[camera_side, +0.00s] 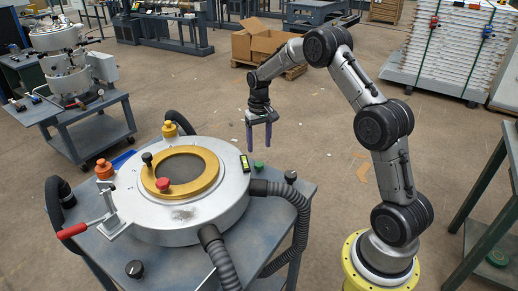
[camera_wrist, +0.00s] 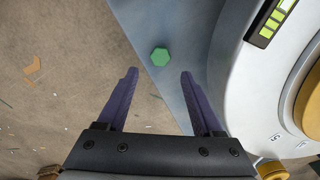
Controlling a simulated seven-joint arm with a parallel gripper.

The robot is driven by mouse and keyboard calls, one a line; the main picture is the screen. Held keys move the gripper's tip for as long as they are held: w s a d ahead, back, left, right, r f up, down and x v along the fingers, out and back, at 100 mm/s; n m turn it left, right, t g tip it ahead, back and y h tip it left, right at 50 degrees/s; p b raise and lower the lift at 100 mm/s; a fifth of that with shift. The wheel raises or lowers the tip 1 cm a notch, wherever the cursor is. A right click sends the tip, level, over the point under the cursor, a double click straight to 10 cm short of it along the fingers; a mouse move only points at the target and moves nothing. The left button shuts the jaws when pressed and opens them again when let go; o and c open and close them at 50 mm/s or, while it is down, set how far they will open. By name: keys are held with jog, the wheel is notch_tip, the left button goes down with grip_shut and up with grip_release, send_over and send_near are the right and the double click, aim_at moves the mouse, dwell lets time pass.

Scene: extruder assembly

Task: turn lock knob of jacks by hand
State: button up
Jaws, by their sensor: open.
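The round white extruder unit (camera_side: 202,212) with a gold ring (camera_side: 208,172) sits on a blue-grey table. Several knobs stand on or around it: an orange one (camera_side: 104,169), a yellow one (camera_side: 170,129), a red one (camera_side: 163,188) and a dark one (camera_side: 290,177) near the table corner. I cannot tell which is the jack lock knob. In the wrist view a green hexagonal knob (camera_wrist: 160,57) lies over the table edge, between the fingers in the picture and beyond their tips. My gripper (camera_side: 258,148) is open and empty, pointing down above the table's far edge. The wrist view shows both purple fingers (camera_wrist: 159,75) apart.
A thick black hose (camera_side: 294,211) curves along the unit's right side. A clamp with a red handle (camera_side: 72,231) sticks out at the left. A black knob (camera_side: 134,268) is on the front of the table (camera_side: 172,268). Open floor lies behind my gripper.

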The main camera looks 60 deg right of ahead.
aim_at(259, 165)
jog(key=shift+f, duration=3.75)
jog(key=shift+f, duration=0.1)
jog(key=c, duration=1)
